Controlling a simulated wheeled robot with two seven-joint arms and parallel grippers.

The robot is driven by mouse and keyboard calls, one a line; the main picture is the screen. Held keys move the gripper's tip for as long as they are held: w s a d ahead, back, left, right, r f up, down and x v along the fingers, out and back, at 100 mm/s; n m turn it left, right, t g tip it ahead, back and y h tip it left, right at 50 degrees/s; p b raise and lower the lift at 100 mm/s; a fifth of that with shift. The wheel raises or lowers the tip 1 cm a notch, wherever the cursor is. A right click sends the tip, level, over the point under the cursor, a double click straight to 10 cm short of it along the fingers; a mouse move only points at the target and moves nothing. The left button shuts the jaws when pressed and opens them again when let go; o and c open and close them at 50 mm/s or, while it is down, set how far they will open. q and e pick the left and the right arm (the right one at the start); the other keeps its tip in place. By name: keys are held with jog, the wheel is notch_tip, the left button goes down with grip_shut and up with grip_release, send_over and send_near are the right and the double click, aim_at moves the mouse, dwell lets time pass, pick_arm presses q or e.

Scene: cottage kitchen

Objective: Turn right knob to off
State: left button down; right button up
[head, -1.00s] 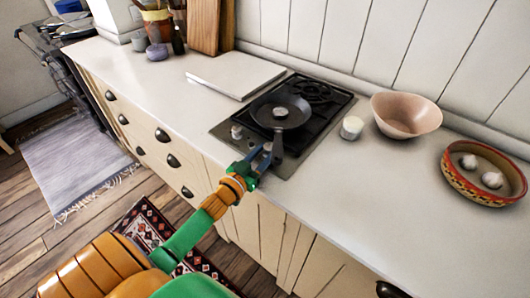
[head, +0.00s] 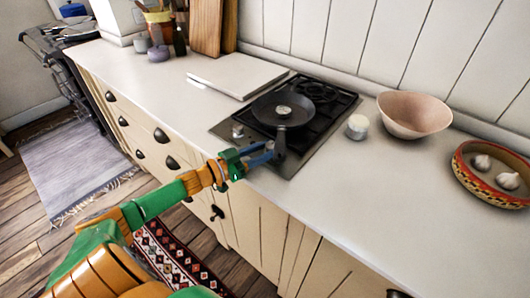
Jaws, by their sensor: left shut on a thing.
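The black gas stove (head: 326,128) is set into the counter, with its control strip along the front edge. The left knob (head: 237,131) stands clear and pale on that strip. My left gripper (head: 268,153) reaches in from the left at the strip's front right, its blue fingers closed around the spot of the right knob. The right knob itself is hidden by the fingers. A black frying pan (head: 291,110) sits on the front burner, and its handle (head: 280,147) points toward me, close beside my fingertips. My right gripper is out of view.
A small white jar (head: 357,127) and a pink bowl (head: 414,114) stand right of the stove. A patterned bowl with garlic (head: 462,175) is farther right. A pale board (head: 236,75) lies left of the stove. The counter's front right is clear.

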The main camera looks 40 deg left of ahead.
aim_at(242, 160)
pick_arm(q)
jog(key=c, duration=0.5)
grip_release()
jog(key=shift+w, duration=0.1)
jog(key=v, duration=0.7)
jog(key=shift+p, duration=0.35)
